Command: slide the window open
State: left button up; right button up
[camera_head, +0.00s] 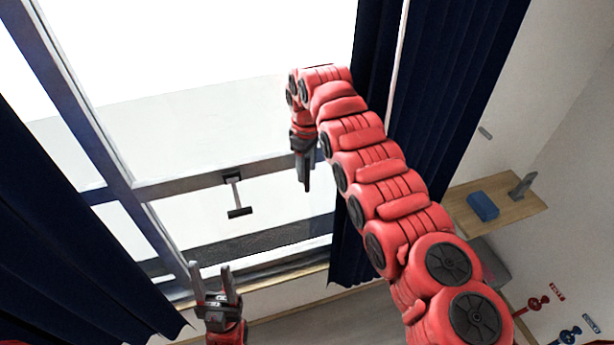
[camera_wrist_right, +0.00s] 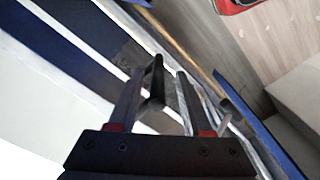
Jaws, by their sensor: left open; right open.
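The window (camera_head: 200,130) has a grey frame and bright glass. A dark T-shaped handle (camera_head: 239,212) hangs at its middle crossbar, left of my right gripper. My right gripper (camera_head: 306,188) points down in front of the glass, apart from the handle in the head view. In the right wrist view it is open (camera_wrist_right: 163,78), with a dark bar, probably the handle (camera_wrist_right: 153,80), seen between its fingers; contact cannot be told. My left gripper (camera_head: 213,268) is open and empty, low in front of the sill, below the handle.
Dark blue curtains hang at the left (camera_head: 60,240) and right (camera_head: 440,90) of the window. A wooden shelf (camera_head: 510,210) with a blue box (camera_head: 482,206) is on the right wall. Red and blue hooks (camera_head: 537,302) show at lower right.

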aim_at(307, 191)
jog(key=shift+d+f+p, duration=0.1)
jog(key=shift+f+p, duration=0.5)
jog(key=shift+f, duration=1.4)
jog(key=shift+w, duration=0.1)
grip_shut()
jog(key=shift+r, duration=0.1)
